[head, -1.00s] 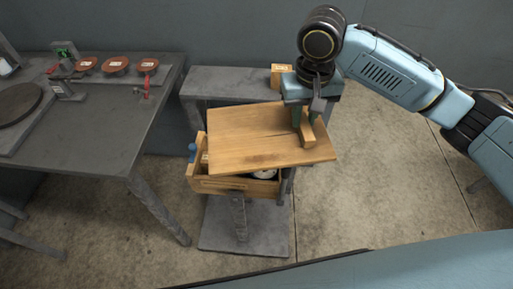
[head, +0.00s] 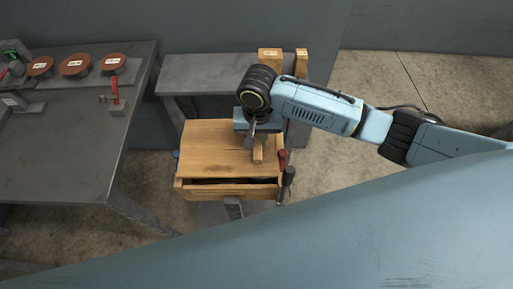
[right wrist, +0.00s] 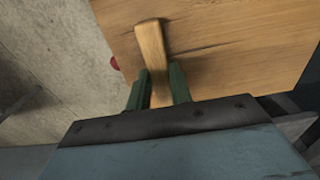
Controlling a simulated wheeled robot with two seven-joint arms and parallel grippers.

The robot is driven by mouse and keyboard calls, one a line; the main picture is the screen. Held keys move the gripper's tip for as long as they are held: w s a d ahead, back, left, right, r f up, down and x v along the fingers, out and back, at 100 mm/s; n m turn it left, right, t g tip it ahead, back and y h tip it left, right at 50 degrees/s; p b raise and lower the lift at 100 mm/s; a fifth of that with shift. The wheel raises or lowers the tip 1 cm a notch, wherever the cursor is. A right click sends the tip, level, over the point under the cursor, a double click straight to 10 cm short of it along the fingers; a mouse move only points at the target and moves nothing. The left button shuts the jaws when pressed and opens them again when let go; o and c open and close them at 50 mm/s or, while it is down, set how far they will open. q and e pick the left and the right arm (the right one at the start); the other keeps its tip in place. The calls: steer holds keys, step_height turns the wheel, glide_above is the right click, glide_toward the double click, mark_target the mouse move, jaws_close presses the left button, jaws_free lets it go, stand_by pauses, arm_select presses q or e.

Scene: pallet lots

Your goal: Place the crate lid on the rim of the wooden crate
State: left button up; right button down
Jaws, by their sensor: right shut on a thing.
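The crate lid (head: 215,145) is a flat wooden board with a wooden bar handle (head: 258,153). It lies over the wooden crate (head: 230,192), roughly in line with its walls. A dark gap shows between the lid's near edge and the crate's front wall. I cannot tell whether the lid touches the rim all round. My right gripper (head: 258,140) is shut on the lid's handle. In the right wrist view the green fingers (right wrist: 160,88) stand on both sides of the handle (right wrist: 151,50), above the lid (right wrist: 215,45). My left gripper is not in view.
A red-handled tool (head: 282,160) and a dark-handled one (head: 288,177) stand at the crate's right side. A grey bench (head: 205,66) is behind. A grey table (head: 70,135) at left holds brown discs (head: 76,65) and a red clamp (head: 115,90).

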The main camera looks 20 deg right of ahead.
steer(key=shift+f, duration=0.7)
step_height(320, 180, down, 4)
steer(key=shift+r+b, duration=0.2)
steer(key=shift+b, duration=0.35)
steer(key=shift+f, duration=0.15)
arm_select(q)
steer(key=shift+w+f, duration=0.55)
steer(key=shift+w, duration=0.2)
arm_select(e)
steer(key=shift+f, duration=0.2)
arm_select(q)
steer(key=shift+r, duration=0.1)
arm_select(e)
steer(key=shift+f, duration=0.4)
steer(key=c, duration=1.3)
jaws_free()
steer(key=shift+o, duration=0.2)
